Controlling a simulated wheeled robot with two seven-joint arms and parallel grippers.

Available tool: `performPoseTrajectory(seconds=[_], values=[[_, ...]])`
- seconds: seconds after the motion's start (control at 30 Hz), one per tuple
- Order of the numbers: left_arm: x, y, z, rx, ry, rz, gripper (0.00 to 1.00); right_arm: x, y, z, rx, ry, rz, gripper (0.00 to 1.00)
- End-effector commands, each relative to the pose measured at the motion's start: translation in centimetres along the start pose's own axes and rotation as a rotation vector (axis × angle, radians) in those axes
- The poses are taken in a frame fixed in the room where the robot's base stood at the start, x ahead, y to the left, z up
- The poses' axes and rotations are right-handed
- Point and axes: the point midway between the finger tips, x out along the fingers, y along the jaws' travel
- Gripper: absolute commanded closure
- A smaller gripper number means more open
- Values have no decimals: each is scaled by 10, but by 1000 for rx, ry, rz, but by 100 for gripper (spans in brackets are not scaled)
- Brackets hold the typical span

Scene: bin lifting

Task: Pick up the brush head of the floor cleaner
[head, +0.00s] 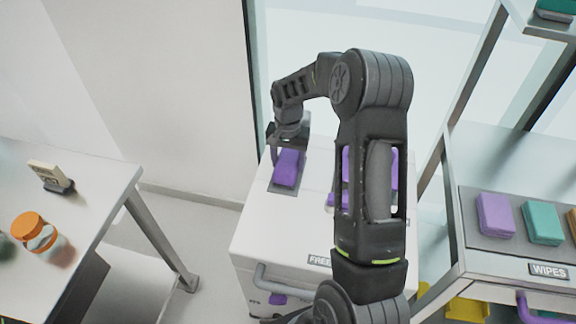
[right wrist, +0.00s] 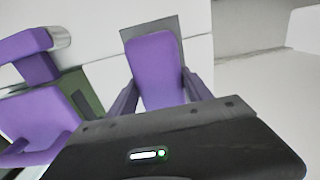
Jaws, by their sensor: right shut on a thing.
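My right gripper (head: 287,150) reaches down at the left part of the top of a white freezer (head: 260,225). It is shut on a purple block-shaped piece (head: 286,169), with a dark flat plate beside and under it. In the right wrist view, the purple piece (right wrist: 155,68) sits between the two dark fingers. I cannot tell for sure whether it is the brush head, or whether it is clear of the surface. More purple parts (right wrist: 40,115) lie to the left in that view; my arm partly hides them in the head view. My left gripper is out of view.
A table (head: 95,195) on the left holds an orange-lidded jar (head: 38,232) and a small beige device (head: 50,176). A metal rack (head: 480,165) on the right holds coloured packs above a WIPES label. Yellow items (head: 467,308) sit below it. Bare floor lies left of the freezer.

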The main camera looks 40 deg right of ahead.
Motion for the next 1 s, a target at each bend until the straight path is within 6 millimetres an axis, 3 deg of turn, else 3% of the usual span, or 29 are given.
performPoseTrajectory(seconds=[0.5, 0.77, 1.0], values=[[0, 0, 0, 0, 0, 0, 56, 0, 0, 0, 0, 1, -1, 93], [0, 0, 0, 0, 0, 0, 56, -3, 0, 0, 0, 1, -1, 93], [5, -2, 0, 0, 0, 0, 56, -32, -1, -1, 0, 6, -3, 93]])
